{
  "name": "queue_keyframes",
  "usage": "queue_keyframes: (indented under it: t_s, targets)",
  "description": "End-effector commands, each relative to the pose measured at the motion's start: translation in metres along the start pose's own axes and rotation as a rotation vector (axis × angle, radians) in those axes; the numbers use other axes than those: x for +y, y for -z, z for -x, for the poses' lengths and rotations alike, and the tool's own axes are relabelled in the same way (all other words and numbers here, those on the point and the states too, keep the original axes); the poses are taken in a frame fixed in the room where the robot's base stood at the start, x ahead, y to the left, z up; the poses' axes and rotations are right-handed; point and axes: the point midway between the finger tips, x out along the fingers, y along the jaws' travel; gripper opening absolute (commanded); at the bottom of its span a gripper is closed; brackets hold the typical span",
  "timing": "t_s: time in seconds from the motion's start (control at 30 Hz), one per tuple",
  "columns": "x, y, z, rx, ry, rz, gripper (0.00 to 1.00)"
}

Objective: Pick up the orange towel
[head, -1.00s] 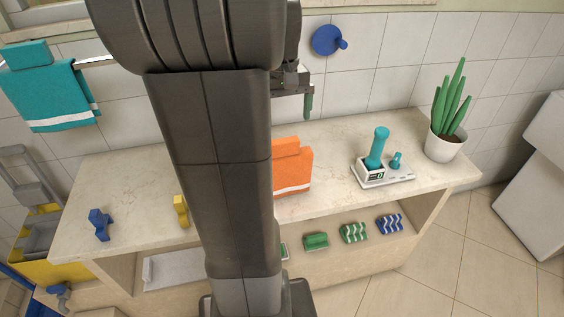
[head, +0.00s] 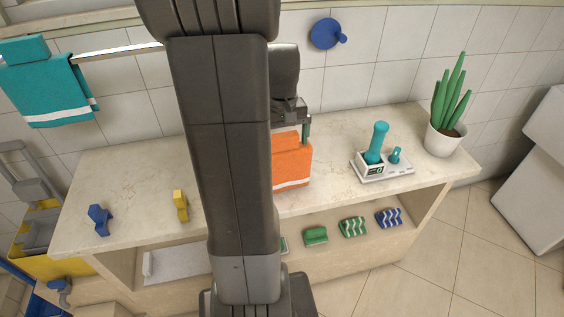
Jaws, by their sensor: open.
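The orange towel (head: 292,162), with a white stripe near its lower edge, stands on the pale counter (head: 335,145). My arm hides its left part. My gripper (head: 303,130) is at the towel's top edge, pointing down, with a green-tipped finger showing beside the top right of the towel. The gripper is open. My arm hides the other finger, and I cannot tell whether the gripper touches the towel.
Right of the towel, a white stand (head: 385,172) holds teal devices, with a potted plant (head: 445,130) beyond. Yellow (head: 180,205) and blue (head: 99,219) items sit at left. Rolled green (head: 316,235) and blue (head: 389,218) cloths lie on the shelf below. A teal towel (head: 45,85) hangs on the wall rail.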

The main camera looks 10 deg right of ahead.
Motion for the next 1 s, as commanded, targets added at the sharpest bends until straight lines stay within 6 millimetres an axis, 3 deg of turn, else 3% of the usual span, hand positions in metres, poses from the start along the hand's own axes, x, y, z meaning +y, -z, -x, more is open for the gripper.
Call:
queue_keyframes:
  t_s: [0.03,0.3,0.37,0.67,1.0]
  targets:
    - [0.0,0.0,0.0,0.0,0.0,0.0,1.0]
    - [0.0,0.0,0.0,0.0,0.0,0.0,0.47]
    - [0.0,0.0,0.001,0.0,0.0,0.0,0.39]
    - [0.0,0.001,0.008,0.003,-0.001,0.0,0.39]
    - [0.0,0.001,0.072,0.004,-0.001,0.0,0.39]
